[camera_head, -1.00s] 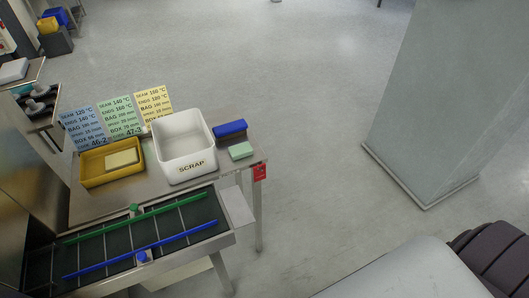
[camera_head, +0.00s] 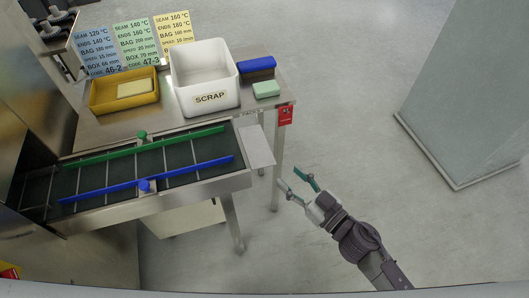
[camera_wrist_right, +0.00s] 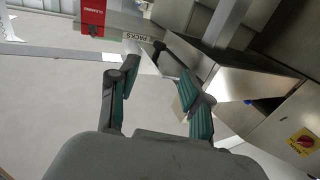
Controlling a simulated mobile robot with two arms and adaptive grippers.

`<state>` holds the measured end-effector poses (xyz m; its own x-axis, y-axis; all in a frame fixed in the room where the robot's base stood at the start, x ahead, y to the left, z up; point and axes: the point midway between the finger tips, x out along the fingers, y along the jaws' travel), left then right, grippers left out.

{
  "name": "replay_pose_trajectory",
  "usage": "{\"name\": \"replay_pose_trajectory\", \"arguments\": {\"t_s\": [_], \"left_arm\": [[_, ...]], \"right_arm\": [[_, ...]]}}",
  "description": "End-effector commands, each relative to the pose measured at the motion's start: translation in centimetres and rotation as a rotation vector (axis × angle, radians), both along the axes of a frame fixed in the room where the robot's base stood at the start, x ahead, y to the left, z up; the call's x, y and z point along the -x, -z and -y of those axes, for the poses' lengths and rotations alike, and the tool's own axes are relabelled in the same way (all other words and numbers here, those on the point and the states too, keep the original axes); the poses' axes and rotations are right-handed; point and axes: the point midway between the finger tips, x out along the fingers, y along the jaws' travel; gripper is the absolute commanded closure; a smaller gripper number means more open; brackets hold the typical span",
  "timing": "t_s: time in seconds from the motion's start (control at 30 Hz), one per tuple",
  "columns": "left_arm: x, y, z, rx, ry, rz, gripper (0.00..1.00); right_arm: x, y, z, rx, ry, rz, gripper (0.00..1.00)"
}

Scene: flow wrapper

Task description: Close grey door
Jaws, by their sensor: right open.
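No panel in view can be clearly made out as the grey door. Grey metal machine panels (camera_head: 40,75) stand at the left edge of the head view. Metal machine panels (camera_wrist_right: 235,95) also show in the right wrist view, at the right. My right gripper (camera_head: 289,178) is open and empty, over the floor to the right of the conveyor's end. In the right wrist view its two teal-padded fingers (camera_wrist_right: 158,77) are apart with nothing held between them. My left gripper is not in view.
The conveyor (camera_head: 150,170) has green and blue guide rails. Behind it, a steel table (camera_head: 130,120) holds a white scrap bin (camera_head: 205,80), a yellow tray (camera_head: 105,105) and blue and green blocks. A grey pillar (camera_head: 470,100) stands right. Floor between is clear.

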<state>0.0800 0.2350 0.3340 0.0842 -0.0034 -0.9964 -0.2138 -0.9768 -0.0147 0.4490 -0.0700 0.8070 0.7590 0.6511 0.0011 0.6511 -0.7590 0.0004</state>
Motion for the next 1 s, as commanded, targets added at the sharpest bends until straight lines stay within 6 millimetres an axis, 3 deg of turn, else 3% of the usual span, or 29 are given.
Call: {"name": "replay_pose_trajectory", "arguments": {"t_s": [0.3, 0.5, 0.97, 1.0], "left_arm": [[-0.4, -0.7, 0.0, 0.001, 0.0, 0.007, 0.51], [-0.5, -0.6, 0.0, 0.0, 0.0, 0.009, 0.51], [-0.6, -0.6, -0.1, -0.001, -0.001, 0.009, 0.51], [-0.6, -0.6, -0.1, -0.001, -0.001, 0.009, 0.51]], "right_arm": [[-5.4, -0.2, -4.5, -0.002, 0.002, 0.002, 0.51], [-7.6, 0.0, -6.4, -0.001, 0.003, 0.0, 0.51], [-8.5, 0.0, -7.2, 0.0, 0.002, -0.001, 0.51], [-8.5, 0.0, -7.2, 0.0, 0.002, -0.001, 0.58]]}}
